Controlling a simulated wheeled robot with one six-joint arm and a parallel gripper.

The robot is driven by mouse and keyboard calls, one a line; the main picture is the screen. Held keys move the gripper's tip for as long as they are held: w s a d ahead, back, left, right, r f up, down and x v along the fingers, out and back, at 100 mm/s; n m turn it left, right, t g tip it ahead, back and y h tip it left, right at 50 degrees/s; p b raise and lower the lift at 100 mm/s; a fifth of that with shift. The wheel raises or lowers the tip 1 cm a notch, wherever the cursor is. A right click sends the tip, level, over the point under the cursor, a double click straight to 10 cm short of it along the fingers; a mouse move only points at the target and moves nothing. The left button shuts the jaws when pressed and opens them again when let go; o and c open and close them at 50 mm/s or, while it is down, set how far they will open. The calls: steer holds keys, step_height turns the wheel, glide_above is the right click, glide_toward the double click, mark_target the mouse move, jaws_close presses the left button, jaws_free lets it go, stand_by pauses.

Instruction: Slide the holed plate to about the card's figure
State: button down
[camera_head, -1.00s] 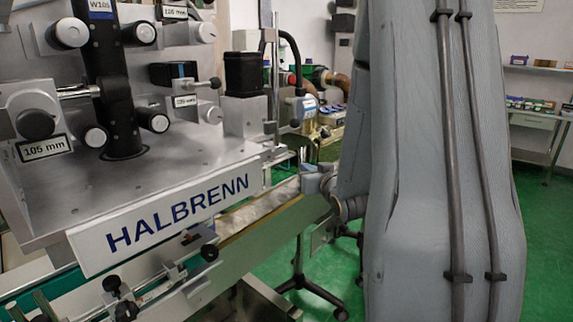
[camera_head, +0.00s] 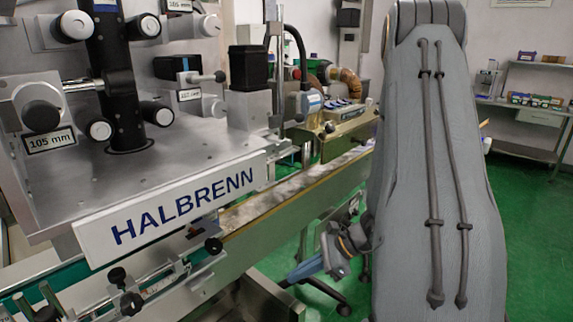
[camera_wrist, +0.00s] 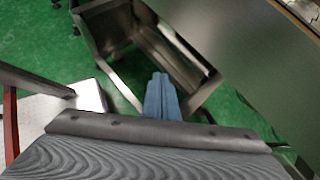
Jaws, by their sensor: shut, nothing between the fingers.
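My gripper (camera_head: 287,282) is shut and empty in the head view, low in front of the conveyor's side and apart from the machine. In the wrist view its blue fingers (camera_wrist: 161,82) lie together in front of a steel frame, over green floor. Cards with figures are fixed on the machine: one reads 105 mm (camera_head: 50,141) beside a dark knob at the left. Another card at the top (camera_head: 182,5) seems to read 105 mm too; a further one (camera_head: 188,95) is too small to read surely. I cannot pick out the holed plate in either view.
The HALBRENN machine (camera_head: 180,212) fills the left, with clamps and knobs (camera_head: 131,303) along its lower rail. The conveyor (camera_head: 290,190) runs back to the right. The steel frame (camera_wrist: 95,30) and a grey panel (camera_wrist: 250,60) stand close around my gripper. Green floor is open at the right.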

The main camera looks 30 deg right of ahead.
steer(key=w+d+r+m+t+h, duration=0.1)
steer(key=w+d+r+m+t, duration=0.3)
steer(key=w+d+r+t, duration=0.3)
steer(key=w+d+r+m+t, duration=0.45)
steer(key=r+t, duration=0.35)
steer(key=r, duration=0.2)
steer(key=p+x, duration=0.1)
steer(key=x, duration=0.6)
steer(key=f+p+x, duration=0.1)
steer(key=x, duration=0.2)
steer(key=shift+w+a+r+p, duration=0.1)
steer(key=shift+w+a+p, duration=0.2)
steer(key=shift+a, duration=0.05)
steer(key=shift+s+d+r+p, duration=0.15)
steer(key=shift+r+p, duration=0.65)
steer(key=shift+r, duration=1.1)
steer(key=shift+r, duration=0.65)
